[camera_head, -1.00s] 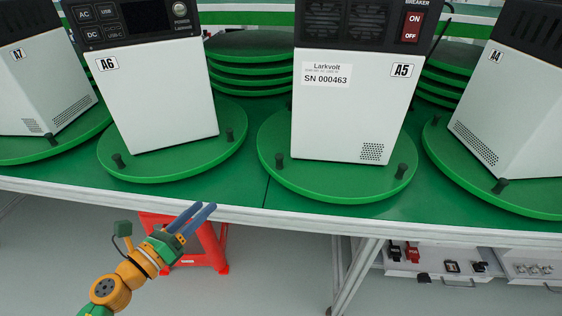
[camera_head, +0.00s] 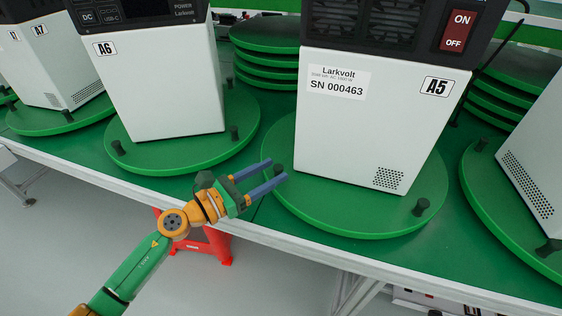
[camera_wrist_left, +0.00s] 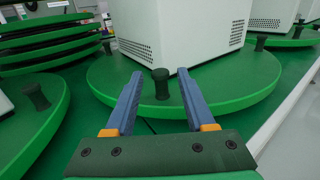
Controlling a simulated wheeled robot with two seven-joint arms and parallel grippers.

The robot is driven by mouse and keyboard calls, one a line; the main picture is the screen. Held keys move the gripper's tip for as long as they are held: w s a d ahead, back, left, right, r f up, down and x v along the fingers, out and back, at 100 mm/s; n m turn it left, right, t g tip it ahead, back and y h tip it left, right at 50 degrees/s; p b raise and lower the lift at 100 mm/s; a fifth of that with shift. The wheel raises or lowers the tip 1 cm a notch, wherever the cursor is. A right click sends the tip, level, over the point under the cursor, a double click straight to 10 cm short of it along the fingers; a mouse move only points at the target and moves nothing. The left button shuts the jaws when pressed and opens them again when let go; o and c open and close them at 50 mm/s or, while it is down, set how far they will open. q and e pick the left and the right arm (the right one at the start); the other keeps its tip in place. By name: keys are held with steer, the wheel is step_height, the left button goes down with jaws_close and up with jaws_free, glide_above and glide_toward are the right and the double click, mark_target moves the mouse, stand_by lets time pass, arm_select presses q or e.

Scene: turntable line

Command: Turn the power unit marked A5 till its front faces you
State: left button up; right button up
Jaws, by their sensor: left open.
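The white power unit A5 (camera_head: 370,130) stands on a round green turntable (camera_head: 340,222). The side in the head view has a serial label, fan grilles and a red ON/OFF breaker switch. Two dark pegs show on the turntable rim, one at the right (camera_head: 421,207) and one at the left, which is clear in the left wrist view (camera_wrist_left: 161,84). My left gripper (camera_head: 278,169) is open at the turntable's left edge. In the left wrist view its blue fingers (camera_wrist_left: 160,72) lie on either side of the left peg, with gaps. My right gripper is out of view.
Unit A6 (camera_head: 160,90) stands on its own turntable (camera_head: 190,160) to the left, with A7 (camera_head: 55,65) beyond. Another unit (camera_head: 535,160) is close on the right. Stacked green discs (camera_head: 268,68) stand behind. A red stool (camera_head: 215,245) is below the table edge.

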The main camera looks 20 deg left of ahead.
arm_select(q)
steer(key=x, duration=0.2)
steer(key=shift+w+d+f, duration=0.1)
steer(key=shift+w+d, duration=0.1)
steer(key=shift+w, duration=0.15)
steer(key=shift+s, duration=0.1)
jaws_close()
stand_by(1.0)
